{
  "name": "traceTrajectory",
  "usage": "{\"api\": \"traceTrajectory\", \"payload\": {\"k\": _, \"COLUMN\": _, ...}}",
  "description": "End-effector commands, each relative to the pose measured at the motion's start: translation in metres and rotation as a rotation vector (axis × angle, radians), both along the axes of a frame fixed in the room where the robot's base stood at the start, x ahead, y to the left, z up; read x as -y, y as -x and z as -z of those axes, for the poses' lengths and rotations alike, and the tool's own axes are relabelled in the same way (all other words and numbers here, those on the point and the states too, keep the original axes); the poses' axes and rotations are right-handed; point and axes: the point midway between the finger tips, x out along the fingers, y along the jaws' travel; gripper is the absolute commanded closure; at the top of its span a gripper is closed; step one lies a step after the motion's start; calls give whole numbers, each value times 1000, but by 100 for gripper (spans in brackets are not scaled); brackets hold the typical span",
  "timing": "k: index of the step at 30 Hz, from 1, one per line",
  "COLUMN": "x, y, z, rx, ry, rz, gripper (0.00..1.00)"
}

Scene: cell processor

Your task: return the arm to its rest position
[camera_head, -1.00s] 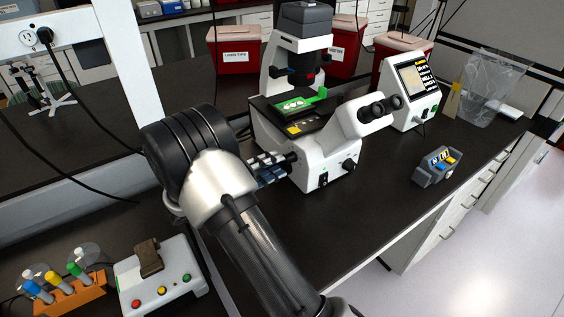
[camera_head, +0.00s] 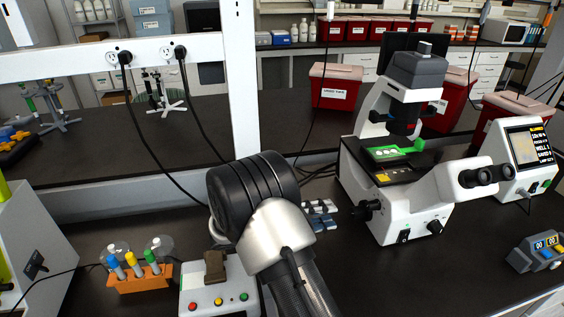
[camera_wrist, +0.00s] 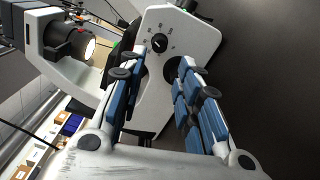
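My arm (camera_head: 262,205) rises from the bottom of the head view, its dark rounded joint in front of the bench. My gripper (camera_wrist: 158,72) shows in the wrist view with its two blue-padded fingers apart and nothing between them. In the head view, only part of my gripper (camera_head: 320,214) shows to the right of the arm joint, left of the microscope. The white microscope (camera_head: 410,205) stands on the dark bench with a green slide holder (camera_head: 388,154) on its stage. In the wrist view, the microscope (camera_wrist: 172,35) lies beyond the fingers; I see no clear contact.
A white box with coloured buttons (camera_head: 220,290) is partly hidden by my arm. An orange rack (camera_head: 140,281) with coloured tubes stands to its left. A display unit (camera_head: 525,160) and a small grey timer (camera_head: 540,252) are at right. Red bins (camera_head: 336,88) stand behind.

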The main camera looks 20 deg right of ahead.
Motion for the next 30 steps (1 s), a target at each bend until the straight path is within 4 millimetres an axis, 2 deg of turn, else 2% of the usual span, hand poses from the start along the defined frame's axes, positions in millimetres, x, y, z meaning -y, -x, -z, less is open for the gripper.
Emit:
{"api": "traceTrajectory", "payload": {"k": 5, "x": 4, "y": 7, "z": -9, "rx": 0, "ry": -39, "rz": 25, "gripper": 69}}
{"api": "traceTrajectory", "payload": {"k": 8, "x": 10, "y": 24, "z": -24, "rx": -2, "ry": -123, "rz": 73, "gripper": 69}}
{"api": "traceTrajectory", "payload": {"k": 12, "x": 16, "y": 63, "z": -47, "rx": -2, "ry": -312, "rz": 149, "gripper": 69}}
{"api": "traceTrajectory", "payload": {"k": 17, "x": 12, "y": 109, "z": -64, "rx": 14, "ry": -545, "rz": 201, "gripper": 69}}
{"api": "traceTrajectory", "payload": {"k": 24, "x": -12, "y": 171, "z": -78, "rx": 92, "ry": -894, "rz": 194, "gripper": 69}}
{"api": "traceTrajectory", "payload": {"k": 30, "x": -43, "y": 211, "z": -85, "rx": 200, "ry": -1162, "rz": 114, "gripper": 69}}
